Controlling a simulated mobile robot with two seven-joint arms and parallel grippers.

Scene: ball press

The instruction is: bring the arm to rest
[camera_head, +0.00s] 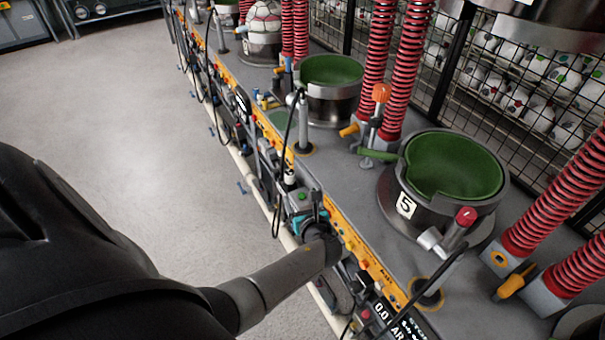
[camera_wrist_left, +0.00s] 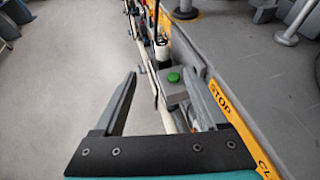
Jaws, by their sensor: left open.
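My left arm (camera_head: 280,280) reaches in from the lower left in the head view. Its left gripper (camera_head: 308,207), with a teal part, is over the front edge of the press bench. In the left wrist view the two grey fingers (camera_wrist_left: 165,92) stand wide apart with nothing held between them. A grey box with a green button (camera_wrist_left: 173,77) shows between and beyond the fingers; I cannot tell whether a finger touches it. The right gripper is not in view.
The grey bench (camera_head: 345,180) has a yellow control strip (camera_head: 365,258), cables and hoses along its front. Green-lined round moulds (camera_head: 455,165) and red springs (camera_head: 400,70) stand on it. A mesh fence (camera_head: 480,75) runs behind. The floor (camera_head: 150,120) at left is clear.

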